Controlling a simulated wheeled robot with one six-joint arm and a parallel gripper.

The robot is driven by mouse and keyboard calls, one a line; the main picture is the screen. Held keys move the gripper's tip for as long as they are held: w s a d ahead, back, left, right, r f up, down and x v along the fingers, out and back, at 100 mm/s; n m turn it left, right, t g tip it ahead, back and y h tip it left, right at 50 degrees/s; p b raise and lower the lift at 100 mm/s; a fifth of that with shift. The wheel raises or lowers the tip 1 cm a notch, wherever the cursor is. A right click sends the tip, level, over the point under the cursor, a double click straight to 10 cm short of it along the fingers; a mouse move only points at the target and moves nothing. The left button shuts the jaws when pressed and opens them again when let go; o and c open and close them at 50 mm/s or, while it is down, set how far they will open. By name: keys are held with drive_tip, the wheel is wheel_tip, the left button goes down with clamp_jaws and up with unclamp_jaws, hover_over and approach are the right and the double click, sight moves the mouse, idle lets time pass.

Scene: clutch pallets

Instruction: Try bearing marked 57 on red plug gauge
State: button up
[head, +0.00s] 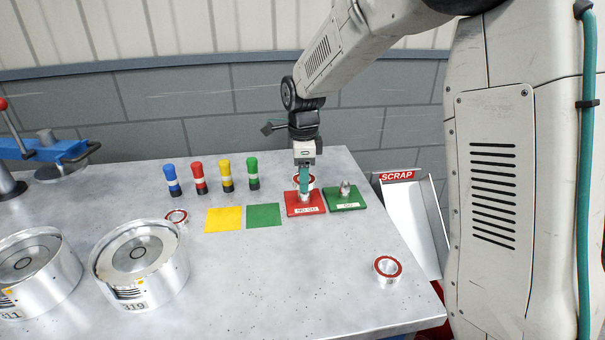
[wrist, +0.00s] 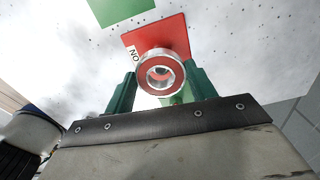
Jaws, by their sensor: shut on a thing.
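My gripper (head: 304,184) is above the red plug gauge, shut on a silver bearing with a red seal (head: 312,181). In the wrist view the bearing (wrist: 143,74) sits between the green fingers, over the red plate. I cannot read its number. The red plug gauge (head: 292,208) has a plate labelled NO GO; its plug is mostly hidden by the finger and bearing. A grey shape shows through the bore in the wrist view, but I cannot tell whether the bearing is around the plug.
A green gauge (head: 346,204) stands right of the red one. Loose bearings lie at the front right (head: 387,269) and left (head: 177,216). Yellow (head: 223,220) and green (head: 263,216) squares, several coloured markers (head: 226,175), two round housings (head: 140,264) and a SCRAP chute (head: 412,215) surround them.

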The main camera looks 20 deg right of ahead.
drive_tip(key=shift+f, duration=0.35)
idle(0.3)
drive_tip(key=o, duration=1.6)
drive_tip(key=shift+o, duration=0.2)
drive_tip(key=shift+r, duration=0.15)
wheel_tip(320, 180, up, 9)
idle(0.4)
idle(0.3)
